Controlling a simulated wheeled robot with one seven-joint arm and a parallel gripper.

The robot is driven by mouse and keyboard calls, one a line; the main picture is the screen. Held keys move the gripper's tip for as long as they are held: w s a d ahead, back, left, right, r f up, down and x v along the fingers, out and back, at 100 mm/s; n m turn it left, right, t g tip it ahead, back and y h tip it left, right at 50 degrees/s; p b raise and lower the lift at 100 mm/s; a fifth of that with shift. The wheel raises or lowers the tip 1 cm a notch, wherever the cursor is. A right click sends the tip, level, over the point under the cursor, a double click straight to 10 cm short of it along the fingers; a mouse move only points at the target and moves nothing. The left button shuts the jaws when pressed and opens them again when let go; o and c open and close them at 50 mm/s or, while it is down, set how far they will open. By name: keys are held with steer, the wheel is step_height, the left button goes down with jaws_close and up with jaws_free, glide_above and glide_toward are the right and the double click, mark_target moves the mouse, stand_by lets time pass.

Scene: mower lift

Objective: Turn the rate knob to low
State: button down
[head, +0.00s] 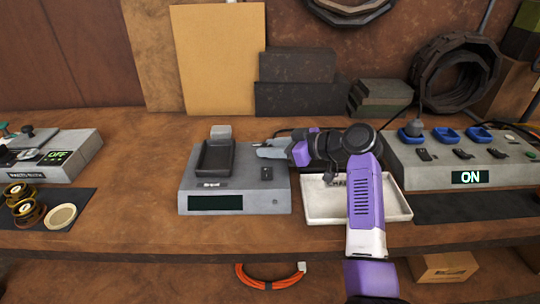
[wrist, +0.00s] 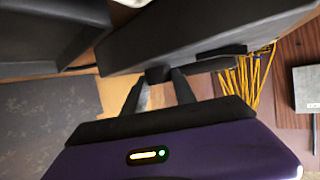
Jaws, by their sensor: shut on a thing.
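A grey box-shaped unit (head: 235,180) stands mid-bench with a black cradle (head: 216,157) on top and a dark display (head: 215,202) on its front. My gripper (head: 262,152) reaches in from the right, its fingertips at the unit's upper right side. In the wrist view, my gripper (wrist: 158,85) is shut on a small dark knob (wrist: 157,74) beside a large dark body. In the head view the fingers hide the knob. I cannot read its setting or any low mark.
A white tray (head: 318,212) lies right of the unit, partly under my arm. A power box (head: 436,176) reading ON stands further right. A box reading OFF (head: 80,160), spools (head: 25,208) and a dark mat are at left. Bare bench lies between.

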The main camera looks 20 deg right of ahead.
steer(key=n+b, duration=0.1)
steer(key=n+g+y+b, duration=0.1)
steer(key=g+y+b, duration=0.1)
steer(key=shift+w+d+f+n+b, duration=0.2)
steer(key=shift+d+f+n+b, duration=0.05)
steer(key=shift+n+b, duration=0.15)
steer(key=n+g+y+b, duration=0.1)
steer(key=n+g+b, duration=0.2)
steer(key=b, duration=0.1)
steer(key=shift+w+r+g+y, duration=0.1)
steer(key=shift+r+g+y, duration=0.05)
steer(key=shift+g+y, duration=0.2)
steer(key=shift+r+n+g+b, duration=0.1)
steer(key=shift+n+g+b, duration=0.2)
steer(key=shift+b, duration=0.25)
steer(key=c, duration=1)
jaws_free()
steer(key=v, duration=0.7)
steer(key=shift+d, duration=0.35)
steer(key=shift+r+p, duration=0.15)
steer(key=shift+p, duration=0.15)
